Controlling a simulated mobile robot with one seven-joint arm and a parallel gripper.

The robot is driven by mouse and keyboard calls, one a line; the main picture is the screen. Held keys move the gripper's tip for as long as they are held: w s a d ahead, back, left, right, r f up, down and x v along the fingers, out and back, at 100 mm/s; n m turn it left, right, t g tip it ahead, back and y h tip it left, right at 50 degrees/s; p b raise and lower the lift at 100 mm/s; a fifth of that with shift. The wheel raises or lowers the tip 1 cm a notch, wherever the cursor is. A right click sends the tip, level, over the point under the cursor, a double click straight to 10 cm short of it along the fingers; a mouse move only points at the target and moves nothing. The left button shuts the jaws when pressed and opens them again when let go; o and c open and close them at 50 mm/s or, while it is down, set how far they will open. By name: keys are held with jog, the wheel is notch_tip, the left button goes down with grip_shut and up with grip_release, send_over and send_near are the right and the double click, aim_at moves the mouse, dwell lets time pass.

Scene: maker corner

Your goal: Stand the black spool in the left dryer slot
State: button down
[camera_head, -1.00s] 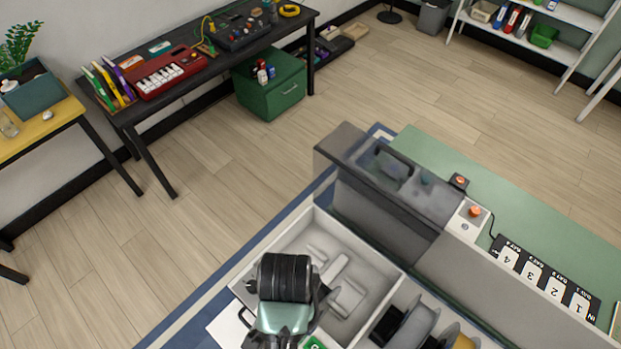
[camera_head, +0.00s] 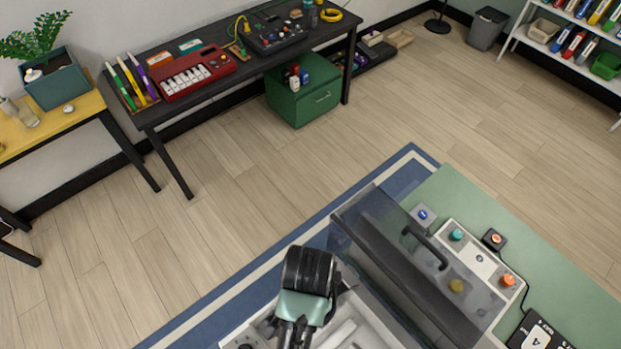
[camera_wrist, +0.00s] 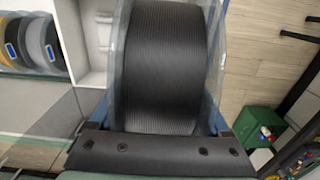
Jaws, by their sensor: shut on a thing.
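The black spool (camera_head: 309,268) is held up in my gripper (camera_head: 306,284), in the lower middle of the head view. In the wrist view the spool (camera_wrist: 167,65) fills the middle, with a finger of my gripper (camera_wrist: 167,75) along each side. The pale dryer box (camera_head: 378,318) lies just right of and below the spool in the head view, mostly cut off by the lower edge. Its clear lid (camera_head: 400,265) with a dark handle stands tilted up behind it. The spool looks above the box and apart from it.
In the wrist view, several spools (camera_wrist: 32,42) stand beside a white compartment (camera_wrist: 97,45) at upper left. A green bench (camera_head: 540,250) with buttons lies right of the lid. A dark table (camera_head: 255,60) and green cabinet (camera_head: 305,95) stand farther back across clear floor.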

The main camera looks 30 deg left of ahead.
jog(key=shift+w+f, duration=0.2)
jog(key=shift+f, duration=2.7)
jog(key=shift+f+b, duration=1.85)
jog(key=shift+f, duration=1.5)
jog(key=shift+c, duration=0.6)
grip_release()
jog(key=shift+o, duration=0.6)
jog(key=shift+s+f, duration=0.1)
jog(key=shift+s, duration=0.05)
notch_tip(320, 180, up, 13)
jog(key=shift+r+b, duration=0.1)
jog(key=shift+b, duration=0.4)
